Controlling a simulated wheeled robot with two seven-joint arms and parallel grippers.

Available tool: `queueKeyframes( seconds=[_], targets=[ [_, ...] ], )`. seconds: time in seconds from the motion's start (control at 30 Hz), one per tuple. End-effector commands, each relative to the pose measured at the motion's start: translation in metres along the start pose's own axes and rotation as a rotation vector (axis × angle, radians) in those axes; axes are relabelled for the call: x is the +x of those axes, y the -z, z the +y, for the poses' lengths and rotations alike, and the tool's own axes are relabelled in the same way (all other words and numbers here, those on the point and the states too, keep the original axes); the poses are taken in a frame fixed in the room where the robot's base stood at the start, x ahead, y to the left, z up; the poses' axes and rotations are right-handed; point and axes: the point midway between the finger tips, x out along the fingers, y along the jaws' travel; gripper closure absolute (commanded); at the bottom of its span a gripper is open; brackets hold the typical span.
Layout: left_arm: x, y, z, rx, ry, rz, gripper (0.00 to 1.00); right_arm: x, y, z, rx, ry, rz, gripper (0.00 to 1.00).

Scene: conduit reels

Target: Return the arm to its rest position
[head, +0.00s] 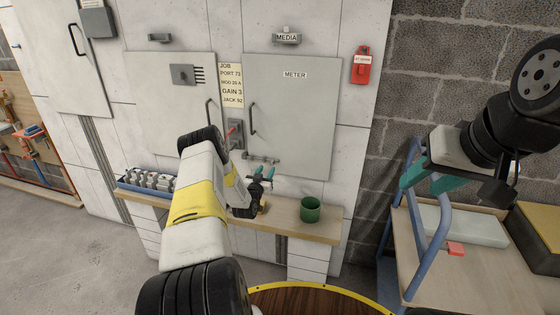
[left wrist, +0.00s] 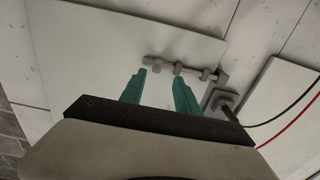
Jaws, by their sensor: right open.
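My left arm reaches in from the bottom middle of the head view, and its left gripper (head: 264,173) is in front of the wall cabinets, above the wooden ledge. In the left wrist view the teal fingers of the left gripper (left wrist: 160,82) stand apart with nothing between them. A grey latch bar (left wrist: 180,69) on the panel shows just beyond the fingertips; whether they touch it I cannot tell. My right gripper (head: 428,180) hangs at the right of the head view, above the cart, its teal fingers apart and empty.
A wooden ledge (head: 285,217) runs below the cabinet doors. On it are a green cup (head: 310,209) and a blue tray (head: 125,184) with grey parts. A blue-framed cart (head: 425,262) stands at the right. A red box (head: 361,65) hangs on the wall.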

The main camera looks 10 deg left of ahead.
Motion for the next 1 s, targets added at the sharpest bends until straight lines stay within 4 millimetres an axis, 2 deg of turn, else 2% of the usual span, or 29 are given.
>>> queueKeyframes(
  seconds=[0.1, 0.23, 0.53, 0.63, 0.77, 0.9, 1.0],
  targets=[
    [-0.016, 0.0, 0.0, -0.001, -0.001, -0.001, 0.62, 0.0, 0.0, 0.0, 0.0, 0.0, 0.0, 0.57],
    [-0.024, 0.0, 0.0, -0.001, 0.0, 0.0, 0.62, 0.0, 0.0, 0.0, 0.0, 0.0, 0.0, 0.57],
    [-0.025, 0.0, 0.0, 0.0, 0.0, 0.0, 0.62, 0.0, 0.0, 0.0, 0.0, 0.0, 0.0, 0.57],
    [-0.021, 0.009, 0.001, 0.005, -0.005, -0.009, 0.62, 0.0, 0.0, 0.0, 0.0, 0.0, 0.0, 0.57],
    [-0.008, 0.047, 0.004, 0.026, -0.021, -0.057, 0.62, 0.0, 0.0, 0.0, 0.0, 0.0, 0.0, 0.57],
    [0.002, 0.111, 0.014, 0.057, -0.039, -0.157, 0.62, 0.0, 0.0, 0.0, 0.0, 0.0, 0.0, 0.57],
    [-0.003, 0.157, 0.024, 0.072, -0.046, -0.236, 0.62, 0.0, 0.0, 0.0, 0.0, 0.0, 0.0, 0.57]
  ],
)
